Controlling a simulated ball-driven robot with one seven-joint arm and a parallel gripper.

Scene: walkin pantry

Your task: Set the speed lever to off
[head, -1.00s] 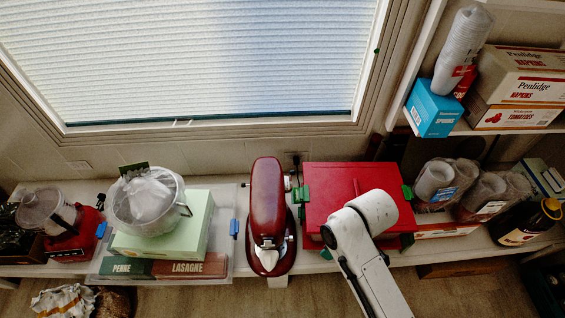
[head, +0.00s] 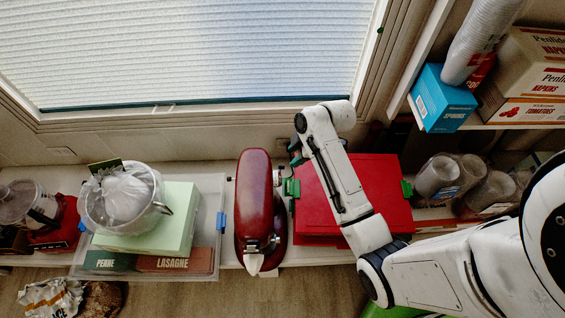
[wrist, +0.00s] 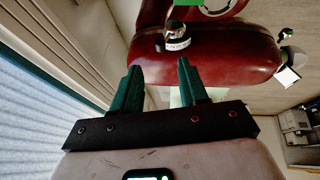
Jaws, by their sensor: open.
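The dark red stand mixer (head: 257,200) stands on the shelf with its long head pointing toward me. A small silver and dark knob-like part (head: 277,178) sticks out of its right side. In the wrist view the mixer's red head (wrist: 225,62) crosses the picture, with the dark and silver knob part (wrist: 176,36) on it. Which way the speed lever is set cannot be told. My gripper (wrist: 160,75) is open and empty, its green fingers pointing at the mixer head. In the head view my gripper (head: 294,152) is just right of the mixer's rear.
A red box (head: 375,190) with green latches stands right of the mixer, under my arm. A clear tray (head: 215,200) with pasta boxes and a bowl lies left. The window (wrist: 40,130) is close beside my gripper. Stacked cups (head: 437,178) stand right.

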